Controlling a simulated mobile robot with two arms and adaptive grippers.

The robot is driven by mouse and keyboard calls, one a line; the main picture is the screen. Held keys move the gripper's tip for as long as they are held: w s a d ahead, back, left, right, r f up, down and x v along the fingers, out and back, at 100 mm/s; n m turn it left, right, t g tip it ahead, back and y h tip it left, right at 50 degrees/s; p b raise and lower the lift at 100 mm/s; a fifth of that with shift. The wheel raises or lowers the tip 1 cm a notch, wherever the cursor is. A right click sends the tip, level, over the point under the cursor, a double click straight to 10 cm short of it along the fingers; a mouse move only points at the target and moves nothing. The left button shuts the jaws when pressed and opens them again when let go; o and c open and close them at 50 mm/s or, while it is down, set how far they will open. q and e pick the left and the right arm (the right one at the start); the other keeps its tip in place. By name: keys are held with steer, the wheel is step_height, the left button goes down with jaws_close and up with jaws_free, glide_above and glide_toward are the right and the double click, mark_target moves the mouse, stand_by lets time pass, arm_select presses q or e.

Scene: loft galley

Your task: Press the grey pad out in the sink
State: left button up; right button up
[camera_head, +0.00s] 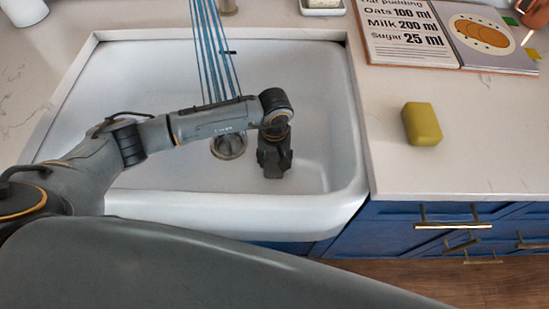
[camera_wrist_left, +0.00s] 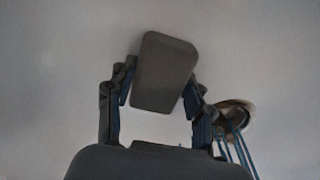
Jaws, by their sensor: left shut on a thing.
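The grey pad (camera_wrist_left: 163,72) shows in the left wrist view as a rounded block between the two fingers of my left gripper (camera_wrist_left: 160,92). The gripper is shut on it. In the head view my left gripper (camera_head: 273,160) points down inside the white sink (camera_head: 180,70), toward its right side, and hides the pad. I cannot tell whether the pad touches the sink floor. Blue streaks of water (camera_head: 213,55) run down to the left of the gripper, near the drain (camera_head: 229,147). The drain also shows in the left wrist view (camera_wrist_left: 237,108). My right gripper is not in view.
A yellow-green sponge-like block (camera_head: 421,124) lies on the counter right of the sink. An open recipe book (camera_head: 450,35) lies behind it. A small white dish (camera_head: 323,4) stands behind the sink. Blue drawers (camera_head: 400,230) with brass handles are below the counter.

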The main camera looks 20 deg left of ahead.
mark_target(274, 159)
arm_select(q)
steer(key=shift+w+r+p, duration=0.1)
steer(key=shift+r+p, duration=1.4)
steer(key=shift+r, duration=1.35)
steer(key=shift+r+p, duration=0.95)
steer(key=shift+r, duration=1.15)
